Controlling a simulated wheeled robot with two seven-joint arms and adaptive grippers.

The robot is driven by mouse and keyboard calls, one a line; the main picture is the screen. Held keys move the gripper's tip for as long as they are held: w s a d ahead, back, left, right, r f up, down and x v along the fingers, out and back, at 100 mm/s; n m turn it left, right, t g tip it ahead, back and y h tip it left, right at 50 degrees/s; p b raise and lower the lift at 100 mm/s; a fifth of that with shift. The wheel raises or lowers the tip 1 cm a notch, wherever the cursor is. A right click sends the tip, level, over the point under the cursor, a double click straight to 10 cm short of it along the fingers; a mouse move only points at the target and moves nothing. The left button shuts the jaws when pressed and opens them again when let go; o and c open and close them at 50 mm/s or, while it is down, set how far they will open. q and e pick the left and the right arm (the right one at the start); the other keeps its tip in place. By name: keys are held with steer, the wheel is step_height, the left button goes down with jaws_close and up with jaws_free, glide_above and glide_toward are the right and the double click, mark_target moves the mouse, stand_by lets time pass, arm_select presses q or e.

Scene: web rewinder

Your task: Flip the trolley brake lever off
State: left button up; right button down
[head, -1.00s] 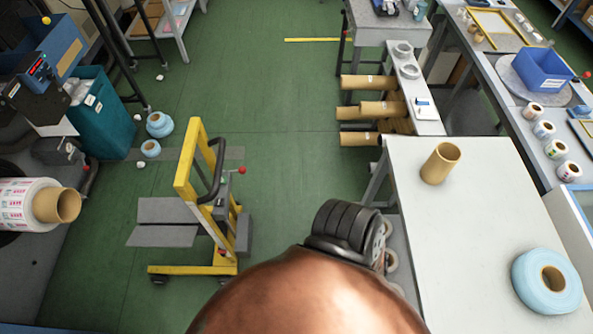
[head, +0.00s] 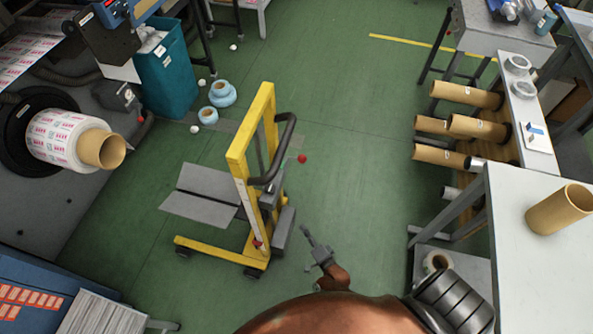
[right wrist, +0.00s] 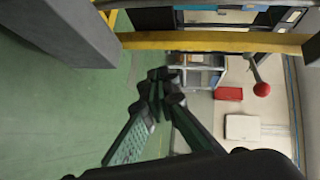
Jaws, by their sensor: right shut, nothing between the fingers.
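The trolley (head: 249,172) is a yellow upright frame with a black handle and grey platform plates, standing on the green floor. A red ball knob (head: 302,158) sticks out on its right side near the handle. A small red part (head: 257,243) shows low on the frame; I cannot tell what it is. My right gripper (head: 306,231) is just right of the trolley's lower mast, shut and empty. In the right wrist view its fingers (right wrist: 163,76) are together, apart from the red knob (right wrist: 262,89) on a grey rod to their right. My left gripper is not in view.
A white table (head: 530,262) with a cardboard core (head: 559,210) stands at the right, beside a rack of brown tubes (head: 466,95). A printed roll (head: 62,137) on the machine is at the left. Blue rolls (head: 221,93) lie behind the trolley. Floor between trolley and rack is clear.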

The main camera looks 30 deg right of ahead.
arm_select(q)
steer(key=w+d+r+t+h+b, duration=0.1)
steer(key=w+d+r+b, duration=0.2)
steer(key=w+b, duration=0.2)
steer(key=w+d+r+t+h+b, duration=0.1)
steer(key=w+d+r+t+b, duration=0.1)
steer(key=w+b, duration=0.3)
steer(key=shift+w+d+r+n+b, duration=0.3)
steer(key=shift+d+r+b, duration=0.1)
steer(key=shift+b, duration=1)
arm_select(e)
steer(key=w+d+r+m+h, duration=0.5)
steer(key=w+r+m, duration=0.3)
steer(key=m, duration=0.4)
steer(key=w+d+r+m+h, duration=0.6)
steer(key=w+r+m+h, duration=0.2)
steer(key=m, duration=0.4)
steer(key=shift+w+r, duration=0.35)
steer(key=shift+w, duration=0.2)
